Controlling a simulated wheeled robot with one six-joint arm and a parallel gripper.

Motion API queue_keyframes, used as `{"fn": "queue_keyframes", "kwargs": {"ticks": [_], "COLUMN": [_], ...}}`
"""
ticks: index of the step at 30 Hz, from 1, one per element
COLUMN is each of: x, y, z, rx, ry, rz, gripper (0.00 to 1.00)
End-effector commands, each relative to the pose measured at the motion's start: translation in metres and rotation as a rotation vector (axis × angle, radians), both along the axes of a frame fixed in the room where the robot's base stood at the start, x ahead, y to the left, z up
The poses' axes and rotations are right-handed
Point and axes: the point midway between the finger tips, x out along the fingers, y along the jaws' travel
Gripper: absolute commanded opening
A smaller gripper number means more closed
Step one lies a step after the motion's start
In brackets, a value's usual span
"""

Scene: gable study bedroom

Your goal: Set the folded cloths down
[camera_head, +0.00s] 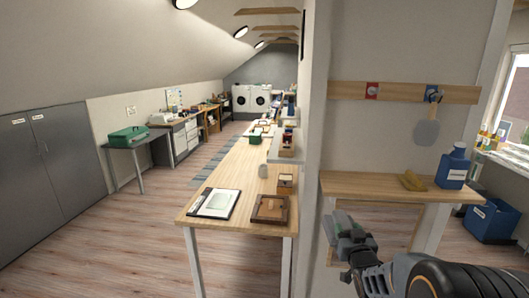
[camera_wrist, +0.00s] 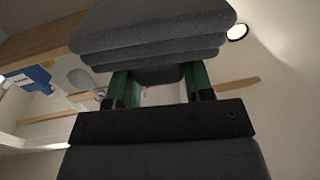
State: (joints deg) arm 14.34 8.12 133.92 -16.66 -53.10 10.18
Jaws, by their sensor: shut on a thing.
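The folded cloths (camera_wrist: 155,28) are a grey stack of several layers across the top of the wrist view. My gripper (camera_wrist: 158,82) has green fingers that are shut on the stack. In the head view my gripper (camera_head: 352,243) is at the lower right, in front of and below the wooden wall shelf (camera_head: 345,186). The cloths also show there, small and greyish (camera_head: 340,222), clear of any surface that I can see. The far side of the stack is hidden.
The shelf bears a yellow-brown item (camera_head: 412,181) and a blue bottle (camera_head: 454,167); its left part is bare. A hook rail (camera_head: 400,92) is above. A long wooden table (camera_head: 237,180) on the left carries a framed sheet (camera_head: 213,203) and a wooden tray (camera_head: 270,209).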

Motion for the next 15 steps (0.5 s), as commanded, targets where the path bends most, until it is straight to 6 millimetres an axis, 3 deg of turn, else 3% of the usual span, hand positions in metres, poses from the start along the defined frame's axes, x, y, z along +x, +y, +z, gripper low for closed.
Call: {"fn": "queue_keyframes", "kwargs": {"ticks": [1,6,9,15], "x": [-0.003,-0.017,-0.026,-0.042], "y": [0.008,0.025,0.036,0.055], "z": [-0.037,-0.113,-0.148,-0.2], "rx": [0.005,-0.002,-0.002,-0.002], "ry": [0.019,0.015,0.012,0.006], "rz": [-0.019,-0.067,-0.07,-0.046], "gripper": [0.22,0.22,0.22,0.22]}}
